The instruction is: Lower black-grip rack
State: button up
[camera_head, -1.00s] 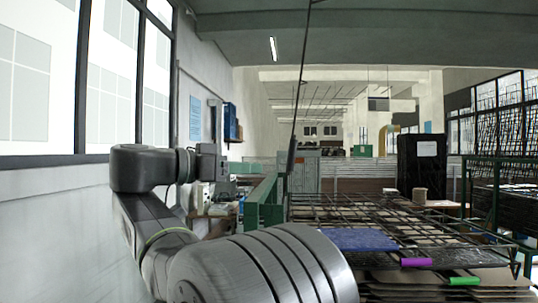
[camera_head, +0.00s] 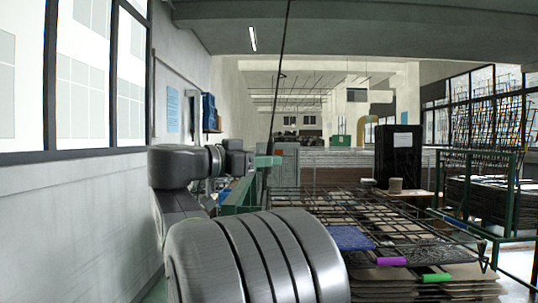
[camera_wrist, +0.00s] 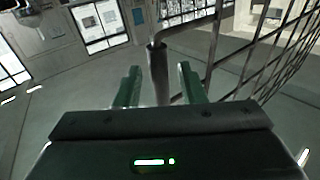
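The black-grip rack stands raised and nearly edge-on, so it shows in the head view as a thin dark line (camera_head: 279,90). In the wrist view its wire grid (camera_wrist: 268,62) is at the right. Its black grip (camera_wrist: 158,72) is an upright dark sleeve at the centre of the wrist view. My gripper (camera_wrist: 159,80) has green fingers, one on each side of the grip, with a gap showing on both sides. In the head view my gripper (camera_head: 267,162) is at the rack's lower end and mostly hides the grip.
Lowered wire racks (camera_head: 350,202) lie at the right over stacked boards. A purple grip (camera_head: 391,261) and a green grip (camera_head: 436,278) mark their near edges. A green frame (camera_head: 241,200) stands beside them. A wall with windows (camera_head: 95,75) runs along the left.

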jog(key=shift+x, duration=0.75)
jog(key=shift+c, duration=0.3)
grip_shut()
jog(key=d+f+m+g+y+b, duration=0.2)
jog(key=d+f+m+y+b, duration=0.35)
jog(key=d, duration=0.65)
jog(key=d+f+y, duration=0.2)
jog(key=f+y, duration=0.2)
jog(key=f, duration=0.3)
jog(key=d+f+g+y+p, duration=0.1)
jog(key=d+f+y, duration=0.1)
jog(key=f+y, duration=0.2)
jog(key=shift+d+f+m, duration=0.35)
jog(key=shift+f, duration=1.35)
